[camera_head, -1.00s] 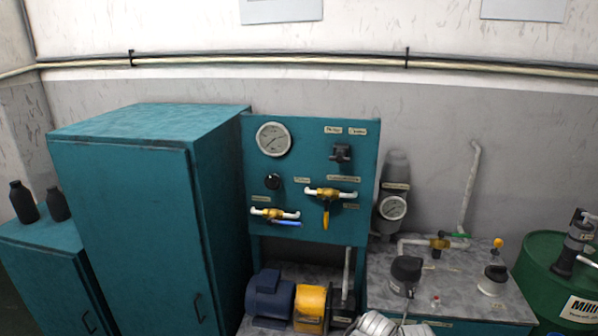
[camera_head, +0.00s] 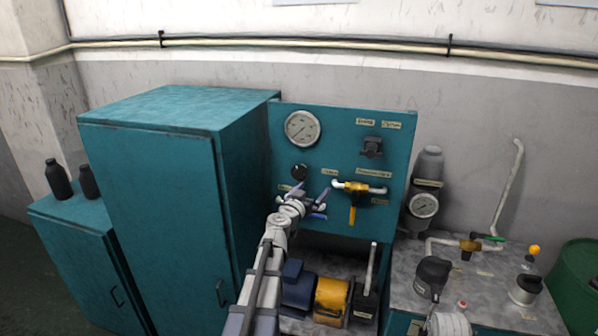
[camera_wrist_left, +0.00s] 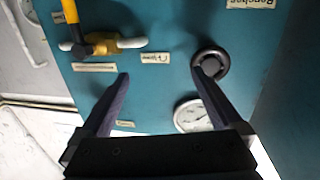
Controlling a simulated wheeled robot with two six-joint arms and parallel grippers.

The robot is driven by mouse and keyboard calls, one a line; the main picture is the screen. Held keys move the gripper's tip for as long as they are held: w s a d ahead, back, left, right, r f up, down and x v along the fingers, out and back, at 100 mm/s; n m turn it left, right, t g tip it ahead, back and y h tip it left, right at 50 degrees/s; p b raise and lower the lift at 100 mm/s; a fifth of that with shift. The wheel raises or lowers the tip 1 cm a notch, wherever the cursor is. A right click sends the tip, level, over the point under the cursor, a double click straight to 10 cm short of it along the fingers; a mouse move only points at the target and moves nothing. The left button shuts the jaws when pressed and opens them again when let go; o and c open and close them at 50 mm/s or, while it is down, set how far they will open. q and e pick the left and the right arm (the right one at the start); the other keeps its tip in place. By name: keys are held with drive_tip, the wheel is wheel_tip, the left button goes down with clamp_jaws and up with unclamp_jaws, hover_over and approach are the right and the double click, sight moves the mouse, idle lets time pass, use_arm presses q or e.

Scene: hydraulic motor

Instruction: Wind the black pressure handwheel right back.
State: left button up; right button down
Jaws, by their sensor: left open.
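The black pressure handwheel (camera_head: 299,172) is a small round knob on the teal panel, below the white gauge. It also shows in the left wrist view (camera_wrist_left: 211,63), at the tip of the right-hand finger and not between the fingers. My left gripper (camera_head: 313,193) is open and empty in front of the panel, just below and to the right of the handwheel in the head view. In the left wrist view the gripper (camera_wrist_left: 160,80) has its fingers well apart. I cannot tell whether a finger touches the wheel.
The pressure gauge (camera_head: 302,128) is above the handwheel. A brass valve with a yellow lever (camera_head: 352,215) is to its right. My left gripper partly hides the lower valve. The tall teal cabinet (camera_head: 160,190) stands left; the motor and yellow coupling guard (camera_head: 332,296) are below.

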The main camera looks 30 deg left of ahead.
sight(298, 173)
use_arm(q)
drive_tip(key=s+a+r+n+y, duration=0.1)
drive_tip(key=a+n+y, duration=0.15)
drive_tip(key=a, duration=0.45)
drive_tip(key=shift+m+y, duration=0.35)
drive_tip(key=shift+x, duration=3.85)
drive_tip(key=shift+d+r, duration=0.1)
drive_tip(key=c, duration=1.2)
